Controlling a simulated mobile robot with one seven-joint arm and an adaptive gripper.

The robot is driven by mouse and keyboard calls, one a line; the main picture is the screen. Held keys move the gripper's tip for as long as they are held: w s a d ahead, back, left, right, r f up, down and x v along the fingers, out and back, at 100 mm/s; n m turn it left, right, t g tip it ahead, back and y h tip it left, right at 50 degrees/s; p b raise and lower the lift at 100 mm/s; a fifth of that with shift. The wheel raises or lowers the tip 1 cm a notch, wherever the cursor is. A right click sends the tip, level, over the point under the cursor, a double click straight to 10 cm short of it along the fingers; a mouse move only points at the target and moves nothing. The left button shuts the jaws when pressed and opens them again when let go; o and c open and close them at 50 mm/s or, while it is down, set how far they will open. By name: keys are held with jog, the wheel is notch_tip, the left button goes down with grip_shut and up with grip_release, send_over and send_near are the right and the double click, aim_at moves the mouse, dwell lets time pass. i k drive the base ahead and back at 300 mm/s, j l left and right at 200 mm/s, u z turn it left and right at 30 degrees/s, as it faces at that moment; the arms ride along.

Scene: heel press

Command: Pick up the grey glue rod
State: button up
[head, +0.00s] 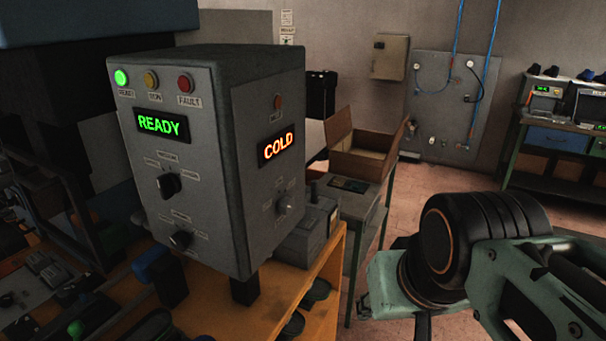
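I cannot make out a grey glue rod anywhere in the head view. Part of my arm, green links with a black ribbed joint, fills the lower right. My gripper's fingers do not show, so I cannot see their state or anything they may hold.
A grey control box (215,160) stands on an orange-brown bench (325,275), showing READY in green and COLD in orange. An open cardboard box (358,160) sits behind it on a small table. A workbench (545,170) stands at the back right. Tiled floor (440,185) lies between.

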aim_at(314, 187)
jog(key=i+l, duration=0.6)
jog(key=i, duration=0.15)
